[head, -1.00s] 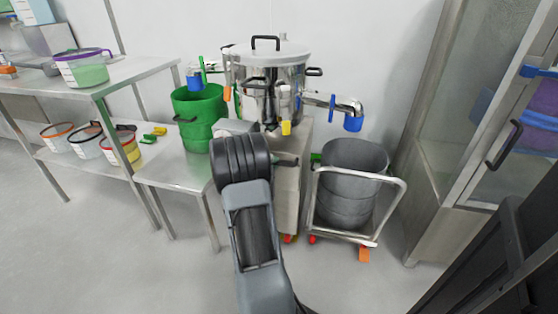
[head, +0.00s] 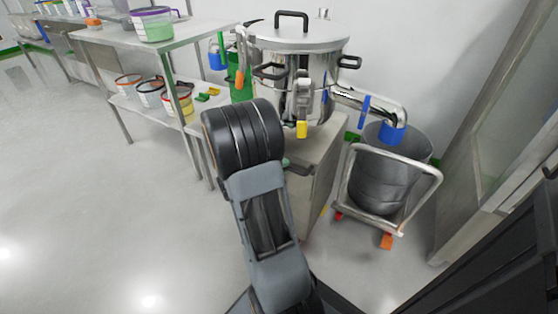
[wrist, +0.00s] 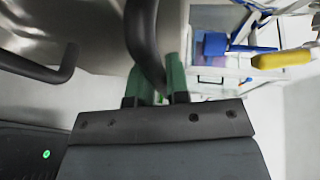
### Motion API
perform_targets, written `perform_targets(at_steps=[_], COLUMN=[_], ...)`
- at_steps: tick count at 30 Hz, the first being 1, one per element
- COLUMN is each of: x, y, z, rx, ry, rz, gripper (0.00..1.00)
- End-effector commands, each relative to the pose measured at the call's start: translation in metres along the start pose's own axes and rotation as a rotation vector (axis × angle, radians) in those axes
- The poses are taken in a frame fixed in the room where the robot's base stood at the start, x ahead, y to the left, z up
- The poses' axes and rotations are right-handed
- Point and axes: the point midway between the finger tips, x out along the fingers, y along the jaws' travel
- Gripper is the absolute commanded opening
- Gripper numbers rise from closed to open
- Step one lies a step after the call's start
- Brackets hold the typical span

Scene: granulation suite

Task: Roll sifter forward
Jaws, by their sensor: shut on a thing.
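The sifter (head: 318,62) is a steel drum with a flat lid and black handles, on a steel stand (head: 318,165) in the middle of the head view. Its spout with a blue end (head: 392,132) points right. In the wrist view, my gripper (wrist: 158,88) has its green fingers shut around a black curved handle (wrist: 141,30), which appears to be the sifter's. A second black handle (wrist: 55,72) shows at the left there. My arm hides most of the grip in the head view, and the stand's wheels are out of sight.
A grey bin (head: 385,180) on a wheeled trolley (head: 436,190) stands close right, beside a glass-doored cabinet (head: 500,165). Floor at front left is clear.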

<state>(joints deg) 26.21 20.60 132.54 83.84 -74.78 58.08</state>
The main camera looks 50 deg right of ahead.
Motion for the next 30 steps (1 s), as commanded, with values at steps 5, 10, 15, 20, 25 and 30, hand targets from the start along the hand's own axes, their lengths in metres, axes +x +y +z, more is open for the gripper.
perform_targets(at_steps=[5,10,15,20,25,30], x=[-0.0016,-0.0026,-0.0034,-0.0029,-0.0018,-0.0019], y=[0.0017,0.0023,0.0027,0.0024,0.0016,0.0011], z=[-0.0044,-0.005,-0.005,-0.0053,-0.006,-0.006], rx=[0.002,0.002,0.002,0.002,0.003,0.003], ry=[0.008,0.009,0.009,0.01,0.013,0.014], rz=[0.004,0.005,0.005,0.005,0.003,0.002], gripper=[0.0,0.0,0.0,0.28,0.4,0.4])
